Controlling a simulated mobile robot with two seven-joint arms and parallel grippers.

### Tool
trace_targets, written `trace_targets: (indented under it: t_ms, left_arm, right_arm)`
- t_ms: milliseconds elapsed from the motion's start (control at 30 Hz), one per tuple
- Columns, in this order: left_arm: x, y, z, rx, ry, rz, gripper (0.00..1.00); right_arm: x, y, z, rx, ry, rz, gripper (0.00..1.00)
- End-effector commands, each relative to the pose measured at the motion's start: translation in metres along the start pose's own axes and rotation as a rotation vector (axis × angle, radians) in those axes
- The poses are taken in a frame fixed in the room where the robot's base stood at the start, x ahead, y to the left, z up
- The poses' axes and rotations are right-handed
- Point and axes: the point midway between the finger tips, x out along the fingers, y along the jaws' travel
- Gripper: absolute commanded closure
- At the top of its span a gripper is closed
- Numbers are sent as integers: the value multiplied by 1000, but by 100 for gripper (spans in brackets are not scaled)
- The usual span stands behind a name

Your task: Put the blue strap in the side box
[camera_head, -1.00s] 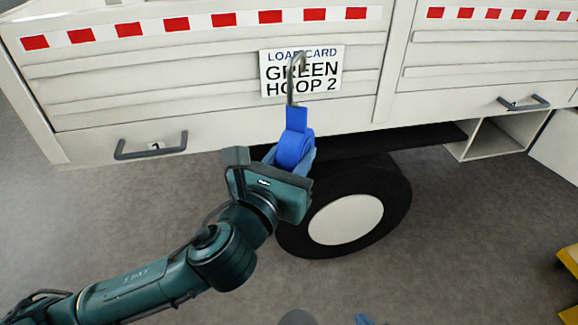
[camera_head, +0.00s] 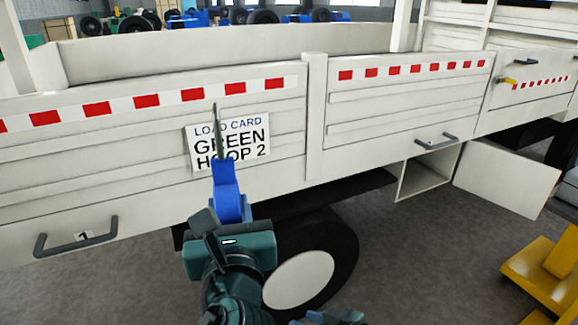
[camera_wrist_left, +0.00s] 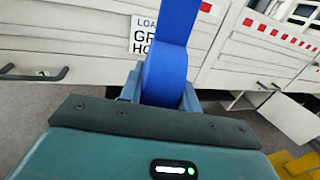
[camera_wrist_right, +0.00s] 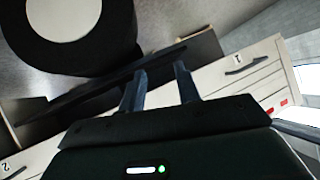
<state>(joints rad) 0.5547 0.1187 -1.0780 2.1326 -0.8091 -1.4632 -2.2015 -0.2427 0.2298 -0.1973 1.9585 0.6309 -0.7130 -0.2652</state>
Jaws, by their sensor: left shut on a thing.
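The blue strap (camera_head: 228,198), with a grey metal hook standing up from its top, is upright in my left gripper (camera_head: 232,218). That gripper is shut on the strap's lower, rolled part; the left wrist view shows the strap (camera_wrist_left: 165,72) between the two fingers. The strap is in front of the truck's load card (camera_head: 250,142), which reads "GREEN HOOP 2". The side box (camera_head: 425,180) is a white open compartment under the truck bed, to the right of the strap and apart from it. My right gripper (camera_wrist_right: 160,88) is open and empty in the right wrist view.
An open white door panel (camera_head: 508,182) stands right of the side box. A handle (camera_head: 436,141) is above the box, another handle (camera_head: 75,242) at lower left. A wheel (camera_head: 300,280) is below the bed. Yellow steps (camera_head: 545,270) stand on the floor at right.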

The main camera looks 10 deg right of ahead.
Motion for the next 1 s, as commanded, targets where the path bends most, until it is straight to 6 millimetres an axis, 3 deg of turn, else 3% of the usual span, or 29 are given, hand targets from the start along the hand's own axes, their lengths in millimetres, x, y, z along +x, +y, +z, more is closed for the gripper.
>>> trace_targets:
  t_ms: [33, 167, 267, 400, 500, 633, 800, 1000]
  left_arm:
    - [0, 0, 2, -1, -3, -1, 99]
    - [0, 0, 2, -1, -4, -1, 99]
    - [0, 0, 2, -2, -4, -1, 99]
    - [0, 0, 2, -2, -4, -1, 99]
    - [0, 0, 2, -2, -4, -1, 99]
    - [0, 0, 1, -2, -4, -1, 99]
    - [0, 0, 1, -2, -4, -1, 99]
    - [0, 0, 1, -2, -4, -1, 99]
  right_arm:
    - [5, 1, -29, -13, 20, -55, 67]
    - [7, -8, -93, -52, 60, -227, 67]
    - [-4, -20, -146, -108, 104, -371, 67]
    - [-35, -42, -217, -218, 184, -584, 67]
    - [-65, -56, -258, -307, 244, -718, 67]
    - [-101, -70, -294, -407, 311, -852, 67]
    - [-130, -80, -316, -484, 361, -947, 67]
    - [-130, -93, -321, -501, 374, -973, 67]
